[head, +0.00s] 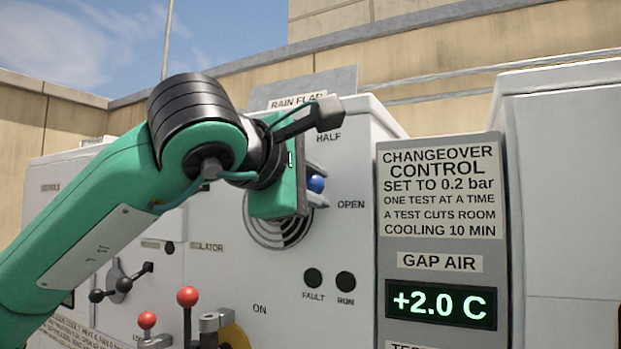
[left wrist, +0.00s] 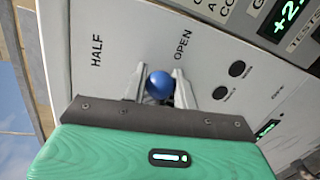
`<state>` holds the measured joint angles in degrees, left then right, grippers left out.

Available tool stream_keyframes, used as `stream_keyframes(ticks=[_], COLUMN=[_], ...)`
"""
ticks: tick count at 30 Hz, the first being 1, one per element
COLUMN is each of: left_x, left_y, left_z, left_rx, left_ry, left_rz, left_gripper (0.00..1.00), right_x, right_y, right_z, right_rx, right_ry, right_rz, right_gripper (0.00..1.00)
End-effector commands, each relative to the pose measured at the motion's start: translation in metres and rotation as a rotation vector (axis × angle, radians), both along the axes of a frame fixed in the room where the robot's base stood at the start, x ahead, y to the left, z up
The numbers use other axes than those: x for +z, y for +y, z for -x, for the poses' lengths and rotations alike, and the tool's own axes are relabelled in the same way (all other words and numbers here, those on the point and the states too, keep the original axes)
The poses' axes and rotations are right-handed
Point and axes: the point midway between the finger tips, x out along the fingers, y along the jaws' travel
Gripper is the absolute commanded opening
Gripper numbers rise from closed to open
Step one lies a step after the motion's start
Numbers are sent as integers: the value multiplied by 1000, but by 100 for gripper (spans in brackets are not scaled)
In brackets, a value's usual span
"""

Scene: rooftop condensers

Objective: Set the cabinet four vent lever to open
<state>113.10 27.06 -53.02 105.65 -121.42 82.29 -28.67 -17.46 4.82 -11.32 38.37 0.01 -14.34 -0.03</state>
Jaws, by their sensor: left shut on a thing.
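The vent lever shows as a blue ball knob (head: 316,185) in front of the round louvred vent (head: 280,232) on a pale cabinet face. The knob also shows in the left wrist view (left wrist: 159,86). It sits between the HALF and OPEN labels, nearer to OPEN. My left gripper (head: 318,182) is shut on the knob, one finger on each side; its fingers also show in the left wrist view (left wrist: 160,76). The gripper hides the lever's arm and much of the vent. I see no cabinet number. My right gripper is in neither view.
FAULT and RUN lamps (head: 329,280), both dark, sit below the vent. Red-knobbed levers (head: 187,297) stand out at lower left. A grey changeover control panel (head: 440,250) reads +2.0 C on the right. A rain flap label (head: 297,101) is above.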

Motion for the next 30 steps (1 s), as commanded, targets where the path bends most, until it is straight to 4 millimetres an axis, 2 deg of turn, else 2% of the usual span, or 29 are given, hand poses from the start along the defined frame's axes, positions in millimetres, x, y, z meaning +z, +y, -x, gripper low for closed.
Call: stream_keyframes(ticks=[6,15,16,18,26,30], left_x=[-2,-2,-2,-2,-2,-1], left_y=[0,0,0,0,0,3], left_z=[0,-1,-1,0,0,7], left_rx=[2,2,2,1,1,0], left_ry=[-5,-5,-5,-5,-5,-8], left_rz=[-16,-16,-16,-16,-16,-14], left_gripper=[0,0,34,48,48,48], right_x=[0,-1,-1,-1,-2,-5], right_y=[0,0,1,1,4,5], right_z=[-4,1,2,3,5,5], right_rx=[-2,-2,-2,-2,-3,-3], right_ry=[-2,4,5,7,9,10], right_rz=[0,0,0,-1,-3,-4], right_gripper=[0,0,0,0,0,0])
